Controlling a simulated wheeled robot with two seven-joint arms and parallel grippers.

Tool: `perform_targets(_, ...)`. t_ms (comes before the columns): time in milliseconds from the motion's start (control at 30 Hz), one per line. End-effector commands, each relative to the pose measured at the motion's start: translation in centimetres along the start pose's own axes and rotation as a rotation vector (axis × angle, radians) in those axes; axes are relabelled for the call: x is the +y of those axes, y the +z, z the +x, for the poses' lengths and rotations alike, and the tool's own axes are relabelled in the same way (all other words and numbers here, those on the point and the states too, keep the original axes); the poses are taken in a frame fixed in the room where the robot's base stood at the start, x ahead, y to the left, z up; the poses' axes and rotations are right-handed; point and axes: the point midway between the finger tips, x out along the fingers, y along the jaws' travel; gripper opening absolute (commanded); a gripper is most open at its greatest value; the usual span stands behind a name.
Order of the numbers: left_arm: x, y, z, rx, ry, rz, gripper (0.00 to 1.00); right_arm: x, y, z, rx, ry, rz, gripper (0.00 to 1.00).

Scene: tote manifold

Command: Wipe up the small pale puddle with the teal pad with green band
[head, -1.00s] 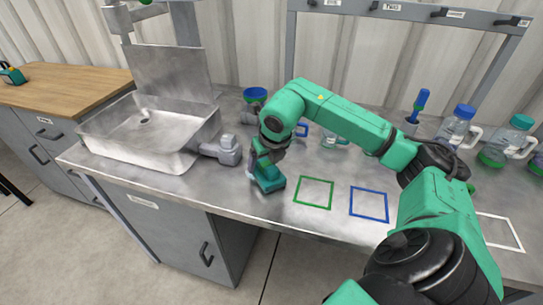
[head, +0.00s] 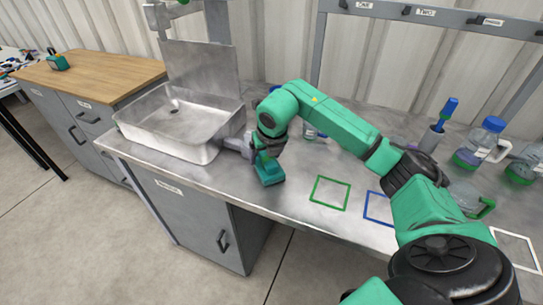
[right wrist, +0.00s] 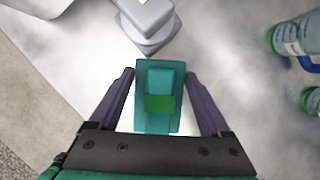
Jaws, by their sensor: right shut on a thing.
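The teal pad (head: 269,174) with a green band is down at the worktop, close to the front edge and right of the sink. In the right wrist view the pad (right wrist: 145,122) shows its raised block with the green band (right wrist: 159,104) between the two fingers. My right gripper (head: 266,155) points down and is shut on the pad. I cannot make out the small pale puddle in either view; the pad or my arm may cover it. My left gripper is out of view.
A grey fitting (head: 238,143) stands between the sink (head: 205,152) and the pad; it is close ahead in the wrist view (right wrist: 148,14). A green outline (head: 331,192) and a blue outline (head: 378,208) lie bare to the right. Jugs (head: 483,140) stand at the back right.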

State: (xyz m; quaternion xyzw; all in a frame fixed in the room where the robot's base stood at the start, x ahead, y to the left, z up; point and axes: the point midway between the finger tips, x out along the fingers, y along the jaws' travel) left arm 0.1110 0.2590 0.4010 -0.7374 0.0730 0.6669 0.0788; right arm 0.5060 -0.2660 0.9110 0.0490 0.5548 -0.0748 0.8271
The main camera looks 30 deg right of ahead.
Motion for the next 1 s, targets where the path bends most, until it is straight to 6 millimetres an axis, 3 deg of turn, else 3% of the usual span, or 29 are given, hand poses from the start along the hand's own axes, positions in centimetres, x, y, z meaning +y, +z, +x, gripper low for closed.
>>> perform_targets(67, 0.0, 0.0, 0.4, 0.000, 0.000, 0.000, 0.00, -0.2, 0.3, -0.1, -0.025, 0.005, 0.005, 0.00)
perform_targets(467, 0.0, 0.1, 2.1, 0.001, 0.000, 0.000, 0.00, -2.5, -2.1, -0.6, -0.013, 0.003, 0.003, 0.00)
perform_targets(1000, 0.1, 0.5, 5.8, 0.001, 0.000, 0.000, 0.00, -5.6, -5.2, -1.3, -0.005, -0.003, 0.004, 0.00)
